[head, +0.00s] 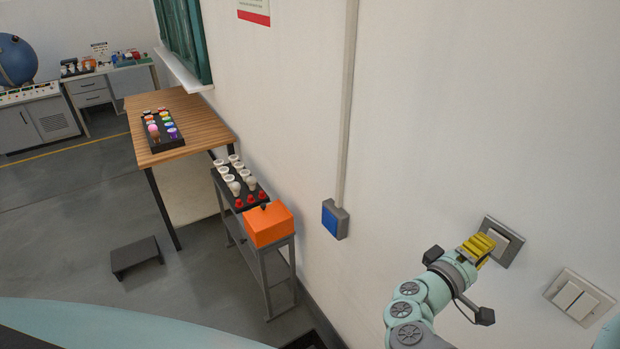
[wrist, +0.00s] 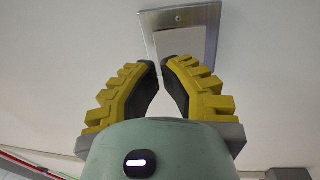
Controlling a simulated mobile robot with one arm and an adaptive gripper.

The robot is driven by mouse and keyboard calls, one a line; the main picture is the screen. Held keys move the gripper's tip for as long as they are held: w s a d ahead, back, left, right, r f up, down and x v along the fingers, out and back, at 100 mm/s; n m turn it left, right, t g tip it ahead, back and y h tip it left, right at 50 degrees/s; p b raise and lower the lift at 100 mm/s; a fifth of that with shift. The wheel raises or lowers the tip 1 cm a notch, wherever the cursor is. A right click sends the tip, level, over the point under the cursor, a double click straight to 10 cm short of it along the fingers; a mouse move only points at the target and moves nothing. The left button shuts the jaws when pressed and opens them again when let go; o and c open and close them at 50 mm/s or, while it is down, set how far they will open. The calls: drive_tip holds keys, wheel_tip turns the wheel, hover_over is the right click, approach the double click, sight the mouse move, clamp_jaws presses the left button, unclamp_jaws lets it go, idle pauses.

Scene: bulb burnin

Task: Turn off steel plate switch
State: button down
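The steel plate switch (head: 514,246) is on the white wall at the right, a square metal frame around a pale rocker. I cannot tell whether the tips touch the rocker, or which way the rocker is tilted.
A double white switch (head: 580,298) is close by, lower right. A blue switch in a grey box (head: 334,219) is on the wall to the left, below a conduit (head: 348,110). A small rack with an orange box (head: 269,224) and a wooden table (head: 190,160) stand along the wall.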

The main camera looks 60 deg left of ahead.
sight(495, 235)
drive_tip(key=shift+w+a+r+p, duration=0.15)
drive_tip(key=shift+w+p, duration=0.35)
drive_tip(key=shift+w, duration=0.3)
drive_tip(key=shift+w+d+r+p, duration=0.1)
drive_tip(key=shift+w+p, duration=0.4)
drive_tip(key=shift+w, duration=0.25)
